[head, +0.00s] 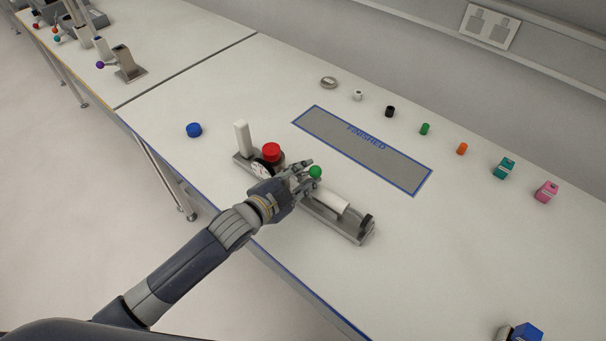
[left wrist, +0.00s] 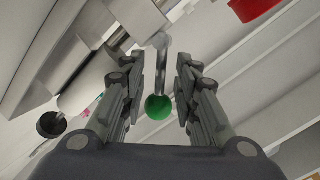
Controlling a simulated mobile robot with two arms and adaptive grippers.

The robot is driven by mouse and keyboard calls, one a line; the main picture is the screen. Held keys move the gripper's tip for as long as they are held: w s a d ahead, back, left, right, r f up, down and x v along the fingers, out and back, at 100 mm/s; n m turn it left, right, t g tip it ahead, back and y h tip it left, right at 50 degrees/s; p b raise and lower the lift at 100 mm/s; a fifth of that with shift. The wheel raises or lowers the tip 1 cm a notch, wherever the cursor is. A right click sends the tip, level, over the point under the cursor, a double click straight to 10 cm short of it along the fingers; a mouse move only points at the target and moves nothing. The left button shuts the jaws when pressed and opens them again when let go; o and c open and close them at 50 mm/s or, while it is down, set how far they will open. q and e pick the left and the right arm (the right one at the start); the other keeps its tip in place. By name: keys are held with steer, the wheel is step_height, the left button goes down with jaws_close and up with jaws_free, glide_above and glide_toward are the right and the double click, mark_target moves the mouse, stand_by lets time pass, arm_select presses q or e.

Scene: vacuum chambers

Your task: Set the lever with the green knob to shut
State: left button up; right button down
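The green knob (head: 315,172) sits on a lever on the small grey valve assembly (head: 348,233) on the table. In the left wrist view the green knob (left wrist: 158,107) hangs at the end of a thin metal lever rod (left wrist: 161,65). My left gripper (head: 304,176) is at the knob. Its fingers (left wrist: 160,95) stand open on either side of the knob and rod, with gaps on both sides. The lever's pivot is largely hidden by my gripper in the head view. My right gripper is not in view.
The assembly also bears a red knob (head: 271,151), a gauge (head: 261,168) and a white upright block (head: 242,138). A blue cap (head: 194,130) lies to the left. A grey mat marked FINISHED (head: 350,150) lies behind. Several small coloured parts line the back.

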arm_select(q)
jaws_close()
